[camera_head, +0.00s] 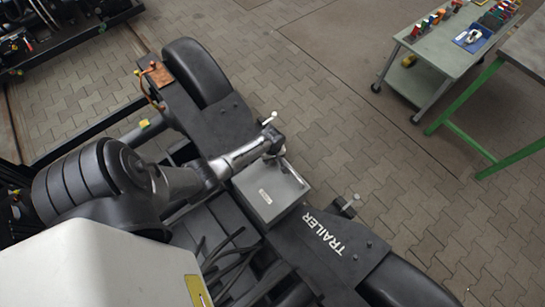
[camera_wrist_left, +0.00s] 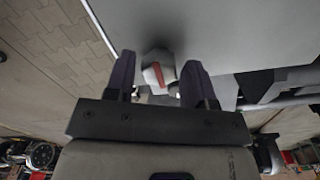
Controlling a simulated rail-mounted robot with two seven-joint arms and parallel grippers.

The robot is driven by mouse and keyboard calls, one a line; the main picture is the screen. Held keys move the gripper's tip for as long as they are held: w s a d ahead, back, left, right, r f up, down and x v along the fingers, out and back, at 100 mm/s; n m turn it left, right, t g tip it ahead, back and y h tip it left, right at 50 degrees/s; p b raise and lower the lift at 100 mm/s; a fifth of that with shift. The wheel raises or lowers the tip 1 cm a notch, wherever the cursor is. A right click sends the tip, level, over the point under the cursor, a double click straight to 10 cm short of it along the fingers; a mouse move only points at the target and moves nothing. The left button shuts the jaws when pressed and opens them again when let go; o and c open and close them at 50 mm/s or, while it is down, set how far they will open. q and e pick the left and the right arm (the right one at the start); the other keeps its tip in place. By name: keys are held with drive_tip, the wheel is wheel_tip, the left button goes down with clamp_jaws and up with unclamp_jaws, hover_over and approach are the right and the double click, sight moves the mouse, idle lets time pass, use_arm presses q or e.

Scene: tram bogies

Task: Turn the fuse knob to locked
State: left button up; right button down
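A grey box (camera_head: 266,203) with a small white label sits on the dark bogie frame in the head view. My left gripper (camera_head: 279,152) is at the box's far upper end. In the left wrist view the knob (camera_wrist_left: 157,74), pale grey with a red stripe, shows against the grey box face (camera_wrist_left: 245,30). The two dark fingers of my left gripper (camera_wrist_left: 160,70) stand apart, one on each side of the knob. A gap shows on the left; contact on the right is unclear. The knob is hidden in the head view. My right gripper is not in view.
The bogie carries the word TRAILER (camera_head: 323,233) and a dark wheel (camera_head: 198,70). A post with a pale tip (camera_head: 269,118) stands close to my left gripper. A tool cart (camera_head: 440,50) and a green-legged table (camera_head: 485,120) stand at upper right. Paved floor between is clear.

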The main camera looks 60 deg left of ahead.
use_arm(q)
drive_tip(key=c, duration=0.7)
drive_tip(key=shift+o, duration=0.2)
drive_tip(key=m+p, duration=0.2)
drive_tip(key=m, duration=0.1)
drive_tip(key=shift+r, duration=0.1)
drive_tip(key=m+p, duration=0.1)
drive_tip(key=m, duration=0.3)
drive_tip(key=m+p, duration=0.1)
drive_tip(key=m, duration=0.2)
drive_tip(key=shift+m, duration=0.3)
drive_tip(key=m, duration=0.2)
drive_tip(key=shift+m, duration=2.6)
drive_tip(key=shift+f, duration=0.2)
